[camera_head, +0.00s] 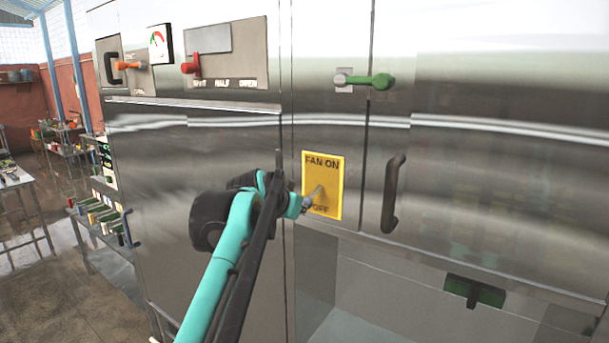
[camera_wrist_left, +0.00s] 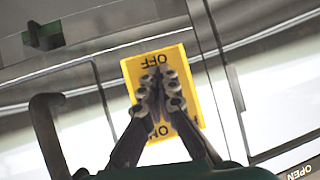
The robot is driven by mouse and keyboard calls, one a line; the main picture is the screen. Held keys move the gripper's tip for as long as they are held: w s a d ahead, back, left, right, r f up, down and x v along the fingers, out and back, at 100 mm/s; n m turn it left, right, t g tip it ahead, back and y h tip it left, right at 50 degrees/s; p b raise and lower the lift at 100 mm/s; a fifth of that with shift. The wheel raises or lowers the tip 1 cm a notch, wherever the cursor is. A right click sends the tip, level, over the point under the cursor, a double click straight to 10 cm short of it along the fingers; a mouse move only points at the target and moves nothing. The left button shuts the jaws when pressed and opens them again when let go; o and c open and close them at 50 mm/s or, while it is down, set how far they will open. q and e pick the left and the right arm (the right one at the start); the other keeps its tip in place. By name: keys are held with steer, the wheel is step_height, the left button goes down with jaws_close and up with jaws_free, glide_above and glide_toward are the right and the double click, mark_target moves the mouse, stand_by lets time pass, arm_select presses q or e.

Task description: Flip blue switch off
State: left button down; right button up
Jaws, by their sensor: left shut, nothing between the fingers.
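A yellow plate (camera_head: 336,183) marked FAN ON at the top and OFF at the bottom is on the steel cabinet front. A small greyish lever (camera_head: 318,192) shows on it, pointing up; its blue colour is not clear. My left gripper (camera_head: 306,203) is in front of the plate's lower left part, its fingers shut with nothing between them. In the left wrist view, the plate (camera_wrist_left: 189,62) appears upside down, and the closed fingertips (camera_wrist_left: 160,72) lie over its middle near OFF. They hide most of the switch, and I cannot tell whether they touch it. My right gripper is out of view.
A dark door handle (camera_head: 393,193) stands out right of the plate. A green lever (camera_head: 370,81) is above, and red (camera_head: 190,68) and orange (camera_head: 128,66) levers are upper left. A recess opens below the plate. Shelves (camera_head: 100,219) stand at the left.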

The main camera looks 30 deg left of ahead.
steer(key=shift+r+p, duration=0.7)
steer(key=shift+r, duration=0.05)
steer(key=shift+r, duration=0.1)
